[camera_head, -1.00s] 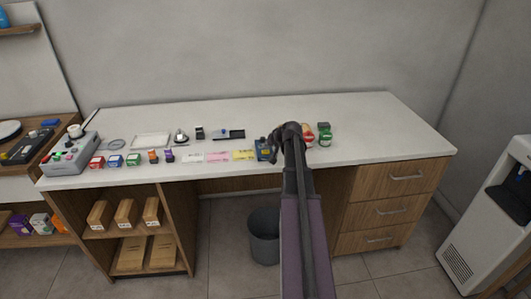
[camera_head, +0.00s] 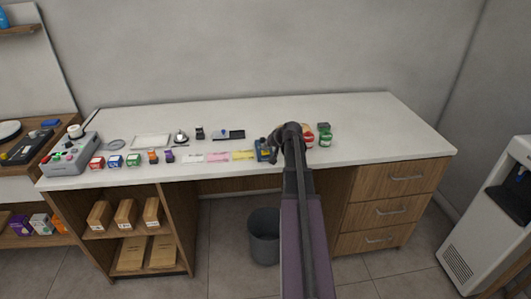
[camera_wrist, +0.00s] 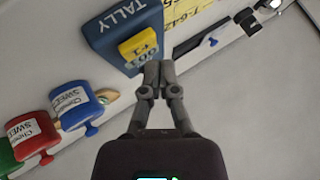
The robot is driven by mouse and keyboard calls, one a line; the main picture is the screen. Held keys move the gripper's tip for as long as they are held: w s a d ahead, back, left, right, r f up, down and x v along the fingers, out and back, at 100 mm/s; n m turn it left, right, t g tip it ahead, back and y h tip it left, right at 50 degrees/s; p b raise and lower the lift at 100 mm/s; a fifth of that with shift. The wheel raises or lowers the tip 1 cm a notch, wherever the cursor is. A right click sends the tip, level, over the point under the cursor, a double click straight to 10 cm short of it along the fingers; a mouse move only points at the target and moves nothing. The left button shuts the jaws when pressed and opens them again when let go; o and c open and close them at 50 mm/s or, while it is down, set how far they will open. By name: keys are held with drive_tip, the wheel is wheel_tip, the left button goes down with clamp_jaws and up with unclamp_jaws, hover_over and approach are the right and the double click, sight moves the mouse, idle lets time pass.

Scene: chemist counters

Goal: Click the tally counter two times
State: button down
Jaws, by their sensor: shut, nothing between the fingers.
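The tally counter (camera_wrist: 118,32) is a blue block marked TALLY, with a yellow button (camera_wrist: 138,45) and a small display beside it, at the top of the wrist view. In the head view the tally counter (camera_head: 263,150) stands near the front edge of the counter, just left of my arm. My gripper (camera_wrist: 159,66) is shut and empty, with its fingertips close to the display end of the tally counter, just beside the yellow button. I cannot tell whether they touch. In the head view my gripper is mostly hidden by my arm.
Yellow (camera_head: 243,155) and pink (camera_head: 218,157) notes lie left of the tally counter. The back of the white counter (camera_head: 260,112) is clear.

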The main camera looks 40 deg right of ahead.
sight(266, 152)
drive_tip(key=shift+f, duration=0.2)
drive_tip(key=shift+f+b, duration=0.25)
drive_tip(key=shift+b, duration=0.15)
drive_tip(key=shift+f+b, duration=0.4)
idle(0.8)
drive_tip(key=shift+r, duration=0.15)
idle(0.3)
drive_tip(key=shift+r+p, duration=0.7)
drive_tip(key=shift+p, duration=0.15)
drive_tip(key=shift+r+p, duration=2.5)
drive_tip(key=shift+r, duration=0.05)
